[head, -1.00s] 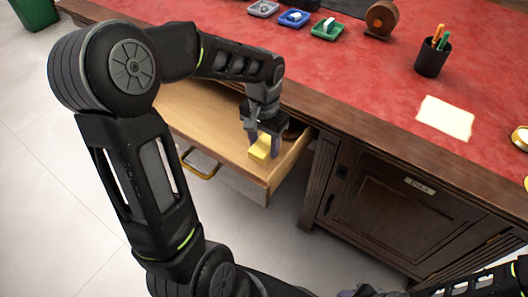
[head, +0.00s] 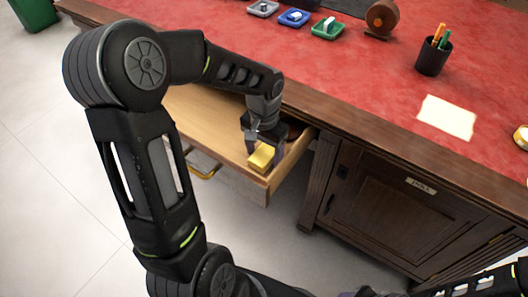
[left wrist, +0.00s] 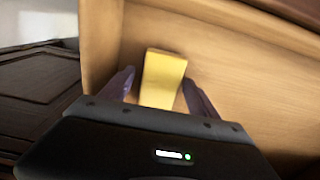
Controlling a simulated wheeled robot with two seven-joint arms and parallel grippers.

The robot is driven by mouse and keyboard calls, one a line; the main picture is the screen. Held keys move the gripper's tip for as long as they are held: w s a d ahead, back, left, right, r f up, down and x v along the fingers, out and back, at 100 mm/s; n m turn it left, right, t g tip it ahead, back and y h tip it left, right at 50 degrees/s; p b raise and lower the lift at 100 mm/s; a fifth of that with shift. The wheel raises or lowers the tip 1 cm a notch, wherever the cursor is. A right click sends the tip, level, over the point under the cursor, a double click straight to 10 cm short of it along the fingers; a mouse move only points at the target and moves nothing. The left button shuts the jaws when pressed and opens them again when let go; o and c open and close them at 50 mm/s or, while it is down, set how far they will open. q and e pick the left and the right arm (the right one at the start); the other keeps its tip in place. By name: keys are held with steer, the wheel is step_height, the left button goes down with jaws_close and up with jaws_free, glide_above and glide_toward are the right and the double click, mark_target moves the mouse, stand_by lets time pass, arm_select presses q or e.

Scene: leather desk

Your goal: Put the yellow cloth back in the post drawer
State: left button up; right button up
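The yellow cloth (head: 262,157) is a small folded block lying in the front right corner of the open wooden drawer (head: 212,117). My left gripper (head: 264,148) is low in the drawer, over the cloth. In the left wrist view the cloth (left wrist: 163,78) lies between the two spread fingers (left wrist: 160,96), with a gap on each side. The left gripper is open and holds nothing. Only a sliver of my right gripper (head: 368,292) shows at the bottom edge of the head view; its fingers are not clear.
The drawer's right wall (head: 292,157) and front are close to the left gripper. A labelled cabinet door (head: 395,215) is right of the drawer. The red desk top (head: 340,75) carries small trays, a pen cup (head: 432,57) and a paper (head: 447,116).

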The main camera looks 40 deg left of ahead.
mark_target(264, 154)
arm_select(q)
steer(key=shift+r, duration=0.25)
step_height(264, 154, up, 12)
steer(key=p, duration=0.2)
steer(key=shift+f, duration=0.15)
stand_by(0.7)
